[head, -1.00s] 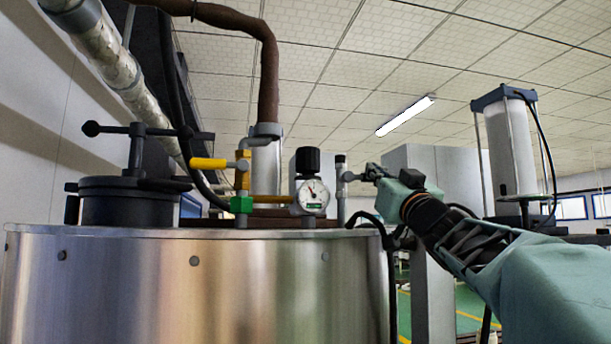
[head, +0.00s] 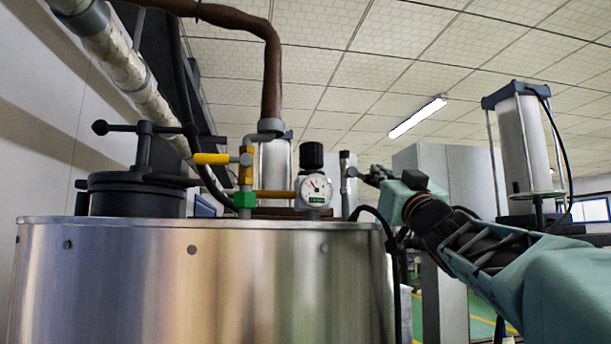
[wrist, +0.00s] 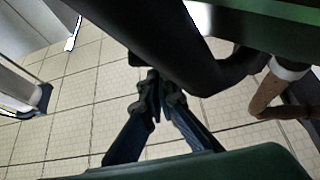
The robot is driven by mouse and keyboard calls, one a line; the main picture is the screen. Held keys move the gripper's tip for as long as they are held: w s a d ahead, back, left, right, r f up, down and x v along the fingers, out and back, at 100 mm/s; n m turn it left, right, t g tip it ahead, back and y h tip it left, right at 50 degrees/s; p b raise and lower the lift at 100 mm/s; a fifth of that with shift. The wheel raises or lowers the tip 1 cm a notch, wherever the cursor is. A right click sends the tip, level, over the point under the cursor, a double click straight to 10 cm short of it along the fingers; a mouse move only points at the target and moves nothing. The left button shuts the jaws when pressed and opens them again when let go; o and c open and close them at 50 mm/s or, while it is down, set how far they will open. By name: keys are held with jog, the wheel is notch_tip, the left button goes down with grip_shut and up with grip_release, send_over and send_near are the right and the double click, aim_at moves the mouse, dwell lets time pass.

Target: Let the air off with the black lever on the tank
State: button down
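The steel tank (head: 205,280) fills the lower left of the head view. On its top right stands a thin grey post with a dark cap (head: 345,158) and a short side piece, the likeliest black lever; its exact shape is too small to tell. My gripper (head: 372,174) is just right of this post, pointing left at it. In the wrist view the finger ends (wrist: 156,88) come together behind a thick black curved piece (wrist: 170,42), which I cannot identify. The fingers look shut. I cannot tell whether they touch the lever.
On the tank top are a pressure gauge (head: 315,188) with a black knob, a yellow-handled valve (head: 212,159), a brown pipe (head: 272,75) and a black clamped lid (head: 135,195). A clear cylinder with a blue cap (head: 517,145) stands at the right behind my arm.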

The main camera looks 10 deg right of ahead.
jog(key=shift+a+f+b, duration=0.25)
jog(key=shift+f+b, duration=0.1)
jog(key=shift+f, duration=0.65)
jog(key=shift+w+a+f, duration=0.1)
jog(key=shift+f, duration=0.1)
jog(key=shift+r, duration=0.1)
notch_tip(320, 180, up, 10)
dwell(0.6)
jog(key=shift+r, duration=0.1)
dwell(0.4)
